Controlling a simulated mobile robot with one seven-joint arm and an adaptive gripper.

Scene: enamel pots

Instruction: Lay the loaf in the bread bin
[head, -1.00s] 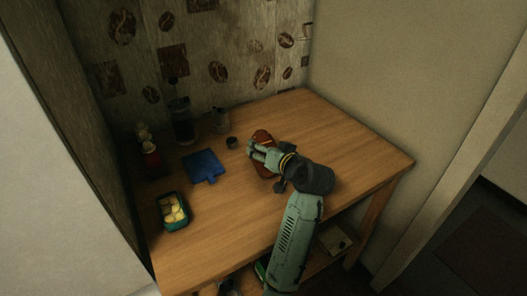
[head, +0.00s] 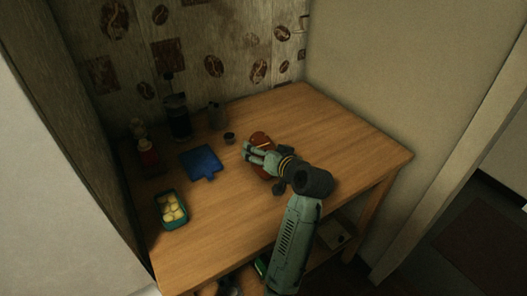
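A reddish-brown oblong thing with a pale line on top (head: 259,137), apparently the loaf, lies on the wooden table right of the middle. My gripper (head: 250,153) is at its near left side, with its fingers low and overlapping it in the head view. The fingers and wrist hide part of the loaf. Whether the fingers touch it, and how far apart they are, cannot be told. I cannot pick out a bread bin for certain.
A blue board (head: 203,163) lies left of the gripper. A green tray of pale yellow round things (head: 172,210) is at the front left. A dark cup (head: 229,138), a dark jar (head: 179,118) and a grey jug (head: 216,115) stand behind. The table's right side is clear.

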